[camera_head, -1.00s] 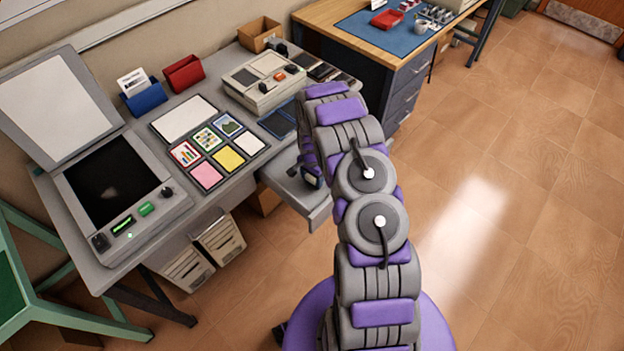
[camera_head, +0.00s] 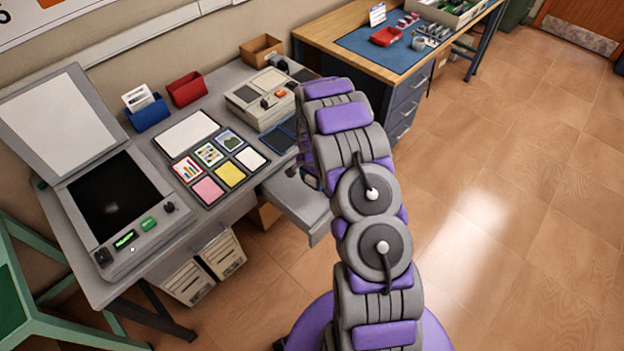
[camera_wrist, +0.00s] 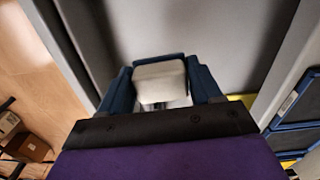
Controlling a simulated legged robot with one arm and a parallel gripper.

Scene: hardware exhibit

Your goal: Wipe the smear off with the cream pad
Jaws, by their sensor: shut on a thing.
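The cream pad (camera_wrist: 158,84) is a small pale block between the blue fingers of my gripper (camera_wrist: 160,72) in the wrist view. My gripper is shut on it, above a grey surface that looks like the open drawer (camera_head: 300,205). In the head view my arm hides the pad and most of the gripper. A flatbed scanner (camera_head: 150,245) stands at the left end of the grey desk with its lid (camera_head: 58,118) raised. A pale smear (camera_head: 112,208) shows on its dark glass. My gripper is well to the right of the scanner.
A board with coloured cards (camera_head: 208,163) lies between the scanner and a beige device (camera_head: 262,100). Blue (camera_head: 150,115) and red (camera_head: 187,90) holders stand behind it. A green frame (camera_head: 50,325) is at lower left. The floor at right is clear.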

